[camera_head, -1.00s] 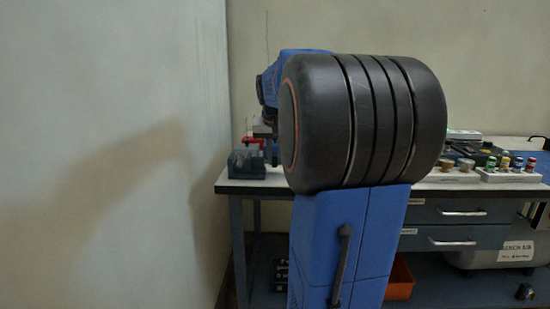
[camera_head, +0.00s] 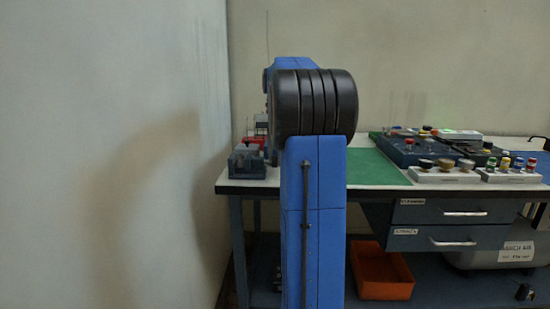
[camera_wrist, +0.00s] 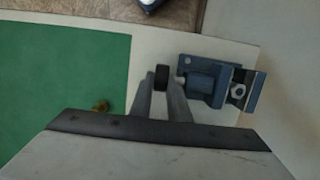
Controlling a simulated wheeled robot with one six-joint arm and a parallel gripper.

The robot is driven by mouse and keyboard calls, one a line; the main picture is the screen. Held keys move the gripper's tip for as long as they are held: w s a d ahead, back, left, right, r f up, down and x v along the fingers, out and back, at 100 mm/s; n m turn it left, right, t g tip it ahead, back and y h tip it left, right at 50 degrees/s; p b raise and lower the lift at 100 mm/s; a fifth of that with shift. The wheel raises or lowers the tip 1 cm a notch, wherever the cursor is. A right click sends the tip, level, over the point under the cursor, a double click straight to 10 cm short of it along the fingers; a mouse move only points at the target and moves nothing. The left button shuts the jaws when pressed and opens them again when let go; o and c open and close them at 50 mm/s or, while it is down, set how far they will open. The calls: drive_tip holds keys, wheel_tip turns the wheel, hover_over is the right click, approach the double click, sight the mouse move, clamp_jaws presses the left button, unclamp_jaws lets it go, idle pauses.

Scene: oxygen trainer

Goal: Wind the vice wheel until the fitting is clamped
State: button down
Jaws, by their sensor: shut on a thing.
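The vice (camera_wrist: 207,84) is a blue-grey block at the bench end in the wrist view; it also shows at the bench's left end in the head view (camera_head: 247,163). Its wheel (camera_wrist: 161,77) is a small dark cylinder on the left side of the vice. My gripper (camera_wrist: 161,84) is shut on the wheel, one finger on each side. A pale hexagonal piece, apparently the fitting (camera_wrist: 238,91), sits at the right part of the vice. I cannot tell whether the jaws touch it. My arm hides the gripper in the head view.
A green mat (camera_wrist: 60,85) covers the bench beside the vice, with a small brass piece (camera_wrist: 101,106) on it. A blue panel with knobs (camera_head: 405,150) and white blocks stand further right. An orange bin (camera_head: 382,274) is on the lower shelf. A wall stands close on the left.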

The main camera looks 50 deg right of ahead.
drive_tip(key=shift+w+d+f+g+y, duration=0.1)
drive_tip(key=shift+d+f+g+y, duration=0.1)
drive_tip(key=shift+g+y, duration=0.55)
drive_tip(key=shift+y, duration=0.25)
drive_tip(key=c, duration=1.7)
unclamp_jaws()
drive_tip(key=shift+d, duration=0.1)
drive_tip(key=shift+r, duration=0.1)
